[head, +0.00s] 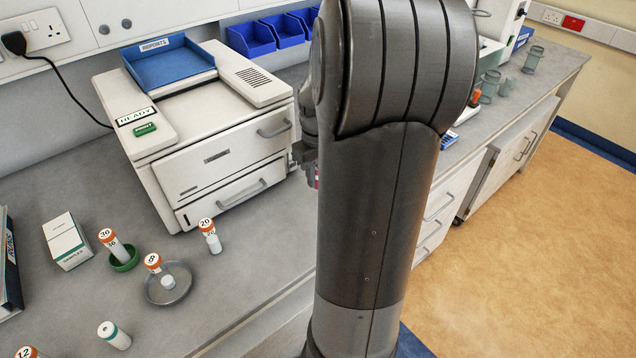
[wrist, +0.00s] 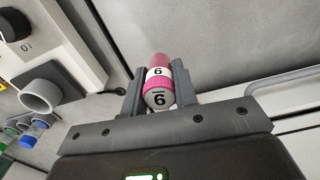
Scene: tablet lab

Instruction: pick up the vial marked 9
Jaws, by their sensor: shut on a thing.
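In the wrist view my gripper (wrist: 158,88) is shut on a vial with a pink cap (wrist: 159,98). Its digit looks like a 6 with a short bar above it, which fits an underlined 9 seen upside down. In the head view my arm hides most of my gripper (head: 306,155). Only a sliver of pink (head: 317,180) shows below it, to the right of the white machine.
A white machine (head: 220,165) with drawers stands on the bench. Orange-capped vials marked 36 (head: 108,236), 8 (head: 153,261) and 20 (head: 207,226) stand at front left, near a white box (head: 65,241) and a teal-banded vial (head: 115,337). Blue bins (head: 250,38) line the back.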

